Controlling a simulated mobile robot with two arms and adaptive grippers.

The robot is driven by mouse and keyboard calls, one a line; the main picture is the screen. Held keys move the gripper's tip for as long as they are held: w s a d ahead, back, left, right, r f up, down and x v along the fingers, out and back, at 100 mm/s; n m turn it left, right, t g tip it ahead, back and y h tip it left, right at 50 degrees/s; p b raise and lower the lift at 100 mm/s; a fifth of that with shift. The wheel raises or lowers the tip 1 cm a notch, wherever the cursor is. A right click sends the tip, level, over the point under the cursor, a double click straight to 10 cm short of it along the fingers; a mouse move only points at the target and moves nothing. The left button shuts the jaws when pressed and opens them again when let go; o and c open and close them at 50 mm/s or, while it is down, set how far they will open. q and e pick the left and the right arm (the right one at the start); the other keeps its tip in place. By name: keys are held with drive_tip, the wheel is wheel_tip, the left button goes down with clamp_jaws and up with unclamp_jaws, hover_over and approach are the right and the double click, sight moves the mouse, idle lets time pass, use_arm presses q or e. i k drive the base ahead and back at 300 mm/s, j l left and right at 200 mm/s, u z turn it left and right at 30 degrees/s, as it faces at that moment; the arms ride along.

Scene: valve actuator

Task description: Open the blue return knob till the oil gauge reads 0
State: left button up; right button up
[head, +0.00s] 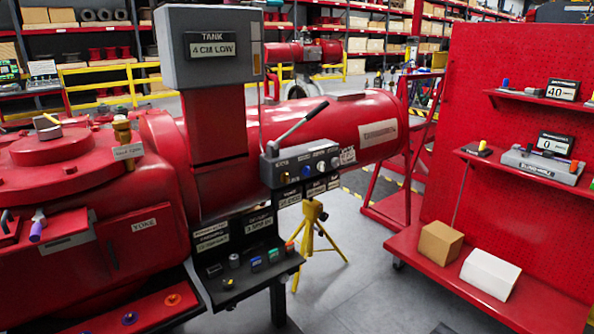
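A small control block (300,165) with a raised grey lever (303,123) is in the middle of the head view, in front of the red cylinder. A row of small knobs runs along its front face, and one of them looks blue (308,170). Labels below the knobs are too small to read. Dark plates with white text (258,223) hang below and left of the block; I cannot tell which one is the oil gauge. Neither of my grippers is in view.
A grey box (212,50) reads "TANK 4 CM LOW". A small shelf (250,280) holds coloured parts. On the right, a red pegboard cart (520,130) carries displays reading "40" and "0" and two boxes. A yellow tripod (315,225) stands beneath the cylinder; grey floor is free around it.

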sight(306, 171)
drive_tip(key=i+u, duration=0.25)
drive_tip(key=u, duration=0.2)
drive_tip(key=i+l+u, duration=0.2)
drive_tip(key=u, duration=0.25)
